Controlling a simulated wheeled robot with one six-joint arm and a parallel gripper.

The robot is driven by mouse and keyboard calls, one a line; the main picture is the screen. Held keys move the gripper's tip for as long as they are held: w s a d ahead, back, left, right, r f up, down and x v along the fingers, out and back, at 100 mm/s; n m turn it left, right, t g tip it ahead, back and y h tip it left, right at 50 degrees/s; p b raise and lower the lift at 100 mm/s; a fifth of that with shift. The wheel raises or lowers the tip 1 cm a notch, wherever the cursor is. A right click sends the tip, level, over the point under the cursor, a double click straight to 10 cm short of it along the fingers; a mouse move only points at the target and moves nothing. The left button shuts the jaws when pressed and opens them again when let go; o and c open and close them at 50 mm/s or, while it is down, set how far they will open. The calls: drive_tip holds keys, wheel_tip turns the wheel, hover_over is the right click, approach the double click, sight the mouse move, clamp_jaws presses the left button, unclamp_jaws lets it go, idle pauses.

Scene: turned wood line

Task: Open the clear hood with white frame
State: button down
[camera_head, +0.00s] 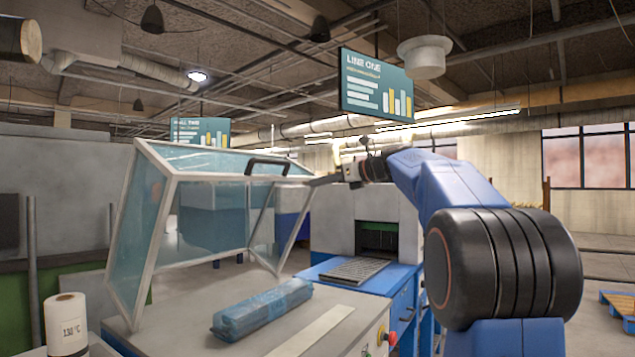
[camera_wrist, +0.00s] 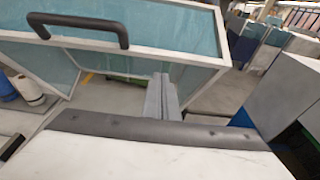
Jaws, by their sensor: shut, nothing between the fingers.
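The clear hood (camera_head: 215,178) has bluish see-through panels and a white frame. In the head view it stands tilted up over the left bench, its lower edges raised off the bench on the near right side. Its dark handle (camera_head: 268,163) sits on the upper bar; the handle also shows in the wrist view (camera_wrist: 80,24). My gripper (camera_head: 314,181) is shut and empty at the right end of that bar, right of the handle and apart from it. In the wrist view its fingers (camera_wrist: 162,97) are together in front of the frame; whether they touch the frame I cannot tell.
A blue wrapped package (camera_head: 262,309) lies on the bench top (camera_head: 190,335) below the hood. A white roll (camera_head: 66,323) stands at the lower left. A blue-sided machine with a dark opening (camera_head: 378,240) stands behind. Red and yellow buttons (camera_head: 390,338) sit on the bench's right side.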

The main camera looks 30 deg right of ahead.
drive_tip(key=v, duration=0.8)
drive_tip(key=shift+s+d+r, duration=0.2)
drive_tip(key=shift+r, duration=0.25)
